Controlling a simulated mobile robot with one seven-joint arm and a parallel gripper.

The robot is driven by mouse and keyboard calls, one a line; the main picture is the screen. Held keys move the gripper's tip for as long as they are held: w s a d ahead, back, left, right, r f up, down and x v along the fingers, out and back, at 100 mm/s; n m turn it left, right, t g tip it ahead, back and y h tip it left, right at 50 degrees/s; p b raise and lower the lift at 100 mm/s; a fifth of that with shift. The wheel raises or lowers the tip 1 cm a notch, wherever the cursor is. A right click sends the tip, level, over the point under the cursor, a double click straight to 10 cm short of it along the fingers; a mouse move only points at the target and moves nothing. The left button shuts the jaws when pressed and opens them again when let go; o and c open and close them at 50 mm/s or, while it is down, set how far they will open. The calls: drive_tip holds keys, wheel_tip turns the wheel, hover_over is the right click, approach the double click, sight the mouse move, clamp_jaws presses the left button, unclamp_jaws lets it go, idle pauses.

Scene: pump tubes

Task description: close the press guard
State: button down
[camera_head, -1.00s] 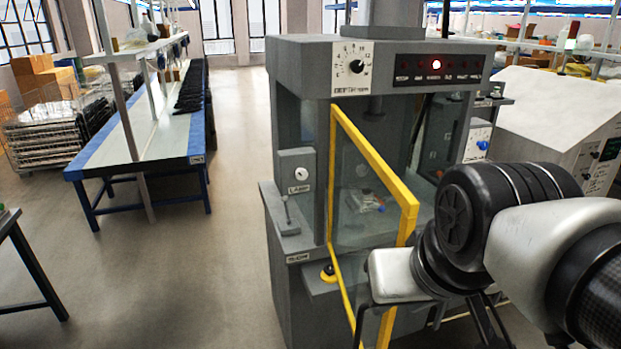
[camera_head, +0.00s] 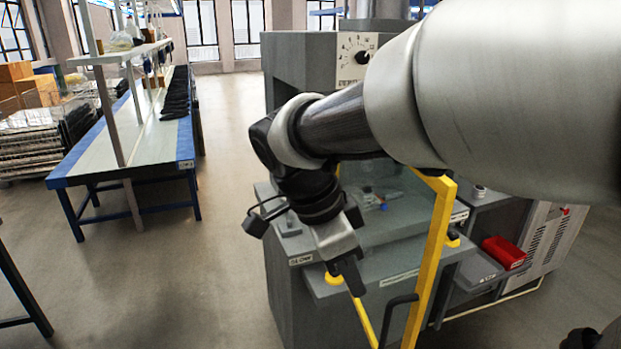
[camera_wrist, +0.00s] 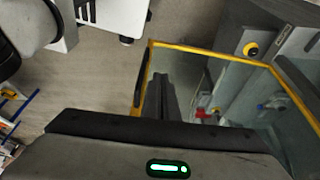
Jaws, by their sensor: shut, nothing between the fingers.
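The press guard (camera_head: 434,265) is a clear panel in a yellow frame, standing swung out from the front of the grey press (camera_head: 288,62). A black handle (camera_head: 397,312) is on its face, near the free upright. My arm hides much of the guard's upper part in the head view. My gripper (camera_head: 352,279) is shut and empty, pointing down to the left of the handle. In the wrist view the guard's yellow frame (camera_wrist: 212,52) runs past my gripper (camera_wrist: 162,90), and the dark handle (camera_wrist: 140,80) is just to the left. I cannot tell whether the gripper touches the panel.
Inside the press is a small fixture with a blue part (camera_head: 383,206). Yellow-based buttons (camera_head: 333,279) sit at the press front. A red bin (camera_head: 504,252) is on a side shelf at right. Open floor (camera_head: 215,265) lies left, beside a blue-edged bench (camera_head: 125,160).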

sight(387, 311)
drive_tip(key=shift+w+d+f+p, duration=0.15)
drive_tip(key=shift+w+d+f, duration=0.05)
drive_tip(key=shift+d+f, duration=1.2)
drive_tip(key=shift+w+d+f+p, duration=0.15)
drive_tip(key=shift+d+f, duration=1)
drive_tip(key=shift+f, duration=0.55)
drive_tip(key=shift+w+d+f+p, duration=0.15)
drive_tip(key=shift+w+d+f, duration=0.05)
drive_tip(key=shift+d+f, duration=1.2)
drive_tip(key=shift+f, duration=0.15)
